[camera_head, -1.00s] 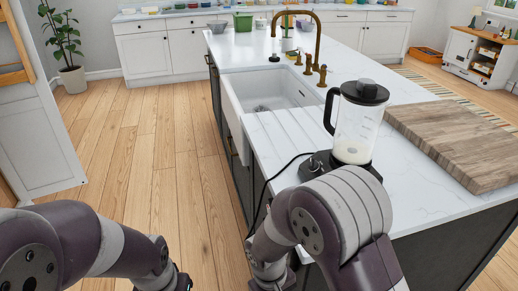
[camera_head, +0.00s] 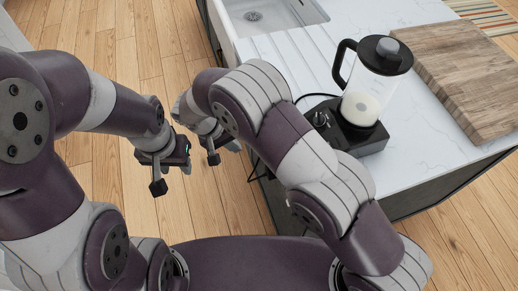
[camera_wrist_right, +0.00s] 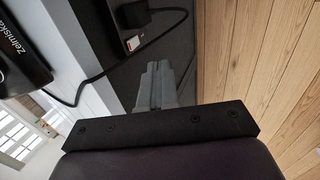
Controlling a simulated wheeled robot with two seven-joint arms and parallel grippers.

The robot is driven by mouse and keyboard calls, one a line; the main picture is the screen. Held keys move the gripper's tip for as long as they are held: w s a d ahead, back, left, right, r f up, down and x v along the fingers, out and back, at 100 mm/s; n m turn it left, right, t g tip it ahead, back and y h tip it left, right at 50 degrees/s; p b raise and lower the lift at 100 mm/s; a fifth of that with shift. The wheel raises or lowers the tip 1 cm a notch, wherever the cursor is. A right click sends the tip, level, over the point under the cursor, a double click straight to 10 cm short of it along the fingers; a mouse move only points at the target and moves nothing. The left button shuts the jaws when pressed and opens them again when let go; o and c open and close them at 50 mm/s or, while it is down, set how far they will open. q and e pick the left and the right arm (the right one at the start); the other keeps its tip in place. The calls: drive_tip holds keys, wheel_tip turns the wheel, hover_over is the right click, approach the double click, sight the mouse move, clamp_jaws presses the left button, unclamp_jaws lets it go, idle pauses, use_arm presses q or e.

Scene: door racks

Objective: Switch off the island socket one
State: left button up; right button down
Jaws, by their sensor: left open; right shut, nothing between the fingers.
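The island socket (camera_wrist_right: 125,30) shows in the right wrist view as a dark panel on the island's side. In the head view my right gripper (camera_head: 216,152) is beside the island's side, and the socket is hidden. My left gripper (camera_head: 170,173) is open and empty, left of the right one, over the floor.
The blender (camera_head: 366,95) stands on the white island top (camera_head: 425,135), its black cord (camera_wrist_right: 95,80) running to the plug. A wooden board (camera_head: 465,75) lies right of it, and a sink (camera_head: 275,12) is behind. Wooden floor (camera_head: 110,60) is free left of the island.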

drive_tip(key=w+d+f+p, duration=0.2)
drive_tip(key=d+f+p, duration=0.2)
drive_tip(key=d+f, duration=0.4)
drive_tip(key=shift+w+f, duration=0.25)
drive_tip(key=shift+w+d+r+y, duration=0.15)
drive_tip(key=shift+d+r+y, duration=0.15)
drive_tip(key=shift+y, duration=0.2)
